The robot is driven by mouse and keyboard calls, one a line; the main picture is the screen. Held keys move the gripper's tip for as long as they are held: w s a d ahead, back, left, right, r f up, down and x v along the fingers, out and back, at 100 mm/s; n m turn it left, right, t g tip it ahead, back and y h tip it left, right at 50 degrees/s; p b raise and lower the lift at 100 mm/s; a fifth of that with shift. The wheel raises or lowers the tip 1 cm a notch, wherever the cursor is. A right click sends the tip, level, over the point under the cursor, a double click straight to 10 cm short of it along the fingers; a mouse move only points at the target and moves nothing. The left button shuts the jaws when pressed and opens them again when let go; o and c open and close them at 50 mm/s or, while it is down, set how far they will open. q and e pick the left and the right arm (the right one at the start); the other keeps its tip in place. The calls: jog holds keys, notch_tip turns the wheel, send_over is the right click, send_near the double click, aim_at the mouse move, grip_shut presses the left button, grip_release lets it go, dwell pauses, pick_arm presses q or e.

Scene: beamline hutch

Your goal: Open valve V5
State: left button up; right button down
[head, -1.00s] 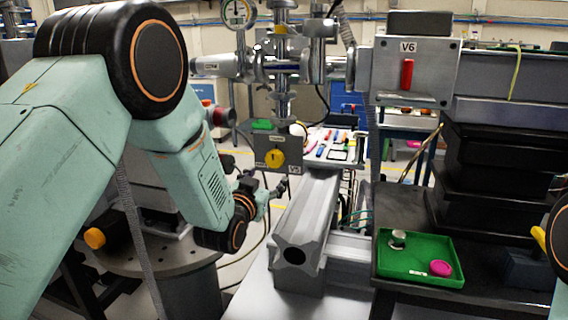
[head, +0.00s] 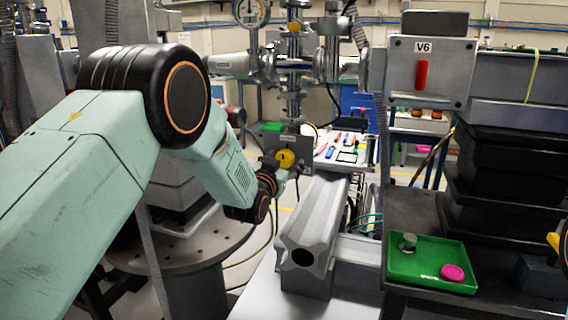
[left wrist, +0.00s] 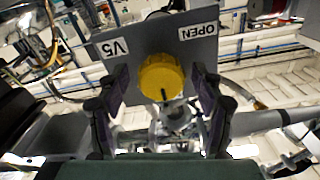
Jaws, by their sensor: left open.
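Valve V5's round yellow knob (head: 285,158) is on a small grey panel below the vertical pipe fittings in the head view. In the left wrist view the yellow knob (left wrist: 162,77) faces me, with a dark mark at its lower edge. The grey panel (left wrist: 140,42) carries a "V5" label at its left and an "OPEN" label at its upper right. My left gripper (left wrist: 160,84) is open, its two fingers on either side of the knob in that view. I cannot tell whether they touch it. My right gripper is not in view.
A grey box labelled V6 with a red handle (head: 421,75) stands to the right. A green tray (head: 400,268) with a metal piece and a magenta disc lies on the dark bench. A grey beam (head: 318,215) stands below the panel. A round perforated table (head: 225,245) is lower left.

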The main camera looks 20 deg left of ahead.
pick_arm(q)
jog(key=shift+w+a+f, duration=0.15)
jog(key=shift+c, duration=0.6)
jog(key=c, duration=0.5)
jog(key=shift+c, duration=2.6)
